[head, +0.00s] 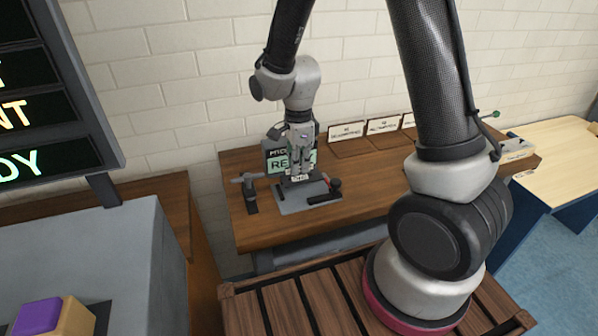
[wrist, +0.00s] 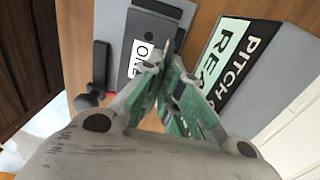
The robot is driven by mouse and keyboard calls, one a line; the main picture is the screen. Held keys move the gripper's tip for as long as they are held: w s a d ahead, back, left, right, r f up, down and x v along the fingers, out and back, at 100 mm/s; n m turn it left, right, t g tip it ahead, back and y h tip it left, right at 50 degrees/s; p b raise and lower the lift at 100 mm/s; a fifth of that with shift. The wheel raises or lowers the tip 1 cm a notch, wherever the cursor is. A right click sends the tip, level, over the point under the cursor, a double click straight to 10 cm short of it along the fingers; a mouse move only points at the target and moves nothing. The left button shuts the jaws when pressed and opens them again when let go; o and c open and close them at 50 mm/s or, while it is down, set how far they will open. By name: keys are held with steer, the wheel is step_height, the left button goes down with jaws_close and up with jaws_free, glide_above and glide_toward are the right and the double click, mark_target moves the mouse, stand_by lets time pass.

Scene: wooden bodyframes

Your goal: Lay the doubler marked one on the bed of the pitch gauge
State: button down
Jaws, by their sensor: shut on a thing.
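My gripper (head: 300,172) is shut on the doubler marked one (wrist: 151,32), a dark plate with a white label reading ONE. The fingertips (wrist: 165,62) close on its edge in the wrist view. In the head view the doubler's pale label (head: 299,178) shows just below the fingers. The pitch gauge has a grey flat bed (head: 305,201) on the wooden bench. The doubler is over this bed; I cannot tell whether it touches. The gauge's display (wrist: 226,60), partly cut off, stands beside my fingers in the wrist view and behind my gripper in the head view.
A black-knobbed lever (head: 335,184) is at the bed's right side, and a grey device (head: 249,188) stands to its left. Several white signs (head: 347,131) stand along the bench's back. The bench top (head: 375,180) right of the gauge is clear.

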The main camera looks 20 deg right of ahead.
mark_target(299, 175)
steer(key=shift+f, duration=1.15)
steer(key=shift+f, duration=0.1)
steer(key=shift+f, duration=0.5)
steer(key=c, duration=1.6)
jaws_free()
steer(key=shift+c, duration=0.2)
